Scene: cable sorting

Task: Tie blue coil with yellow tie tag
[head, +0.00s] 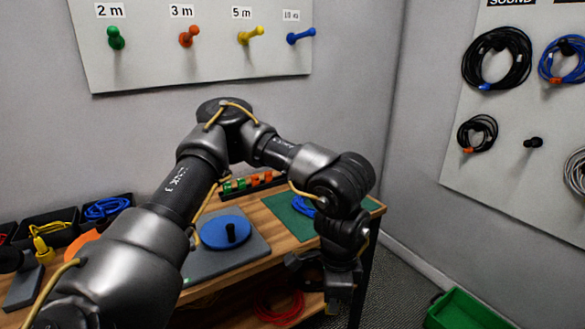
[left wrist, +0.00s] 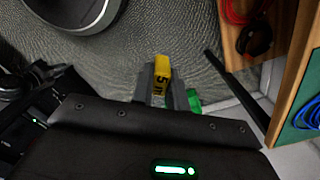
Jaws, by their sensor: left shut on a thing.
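The blue coil (head: 302,206) lies on a green mat (head: 283,207) at the right end of the bench. It is partly hidden by my left arm in the head view, and its edge shows in the left wrist view (left wrist: 309,113). My left gripper (head: 335,300) is low, in front of the bench's right end. It is shut on the yellow tie tag (left wrist: 162,76), marked 5 m, which sticks out past the fingertips over the floor. The gripper is apart from the coil. My right gripper is not in view.
A grey plate with a blue disc (head: 222,233) and black post stands left of the mat. Behind is a rack of coloured tags (head: 250,184). Bins (head: 50,222) stand at left. A red coil (head: 278,307) lies below the benchtop. A green crate (head: 462,310) is on the floor.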

